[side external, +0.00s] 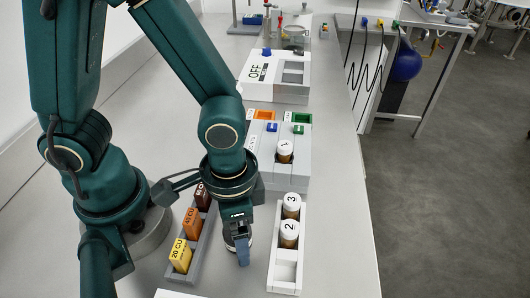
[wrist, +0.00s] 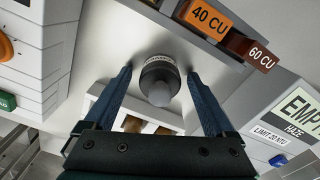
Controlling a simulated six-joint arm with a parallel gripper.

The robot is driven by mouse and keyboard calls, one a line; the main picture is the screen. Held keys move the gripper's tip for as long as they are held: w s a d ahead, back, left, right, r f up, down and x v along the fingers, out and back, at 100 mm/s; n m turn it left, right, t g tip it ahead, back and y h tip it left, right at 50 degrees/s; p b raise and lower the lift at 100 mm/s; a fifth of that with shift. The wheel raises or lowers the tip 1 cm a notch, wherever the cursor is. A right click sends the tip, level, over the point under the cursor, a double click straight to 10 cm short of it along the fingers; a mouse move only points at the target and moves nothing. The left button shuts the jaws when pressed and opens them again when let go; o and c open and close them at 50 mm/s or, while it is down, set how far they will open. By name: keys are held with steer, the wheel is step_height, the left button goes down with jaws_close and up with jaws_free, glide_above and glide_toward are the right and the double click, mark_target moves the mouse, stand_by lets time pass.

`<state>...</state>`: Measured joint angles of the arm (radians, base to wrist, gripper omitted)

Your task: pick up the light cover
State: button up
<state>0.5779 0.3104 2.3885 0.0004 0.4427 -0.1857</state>
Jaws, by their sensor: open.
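The light cover, which I take to be a dark round cap with a grey domed knob and a pale lettered rim (wrist: 159,82), stands on the bench in the wrist view. My gripper (wrist: 158,76) is open, with one blue finger on each side of the cover and a gap to each. In the side external view my gripper (side external: 241,255) points down low over the bench, between two racks. It hides most of the cover there.
A grey rack (side external: 206,240) with yellow, orange and brown CU blocks stands close on the left. A white rack (side external: 286,270) with vials 2 and 3 is close on the right. A grey unit (side external: 295,170) with vial 1 stands behind.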

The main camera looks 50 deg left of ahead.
steer(key=c, duration=1.4)
steer(key=shift+r, duration=0.15)
steer(key=shift+r, duration=0.9)
step_height(320, 180, up, 2)
steer(key=shift+w+a+r, duration=0.1)
steer(key=shift+a+r, duration=0.05)
steer(key=shift+r, duration=0.05)
steer(key=w+a+r, duration=0.3)
steer(key=a+r, duration=0.4)
steer(key=a, duration=0.4)
steer(key=w+d, duration=0.1)
steer(key=w, duration=0.3)
steer(key=w+d+r, duration=0.1)
steer(key=w, duration=0.3)
steer(key=w+d, duration=0.2)
steer(key=w, duration=0.2)
steer(key=shift+w+r, duration=0.1)
steer(key=shift+r, duration=0.25)
steer(key=shift+d+f, duration=0.2)
steer(key=shift+f, duration=0.15)
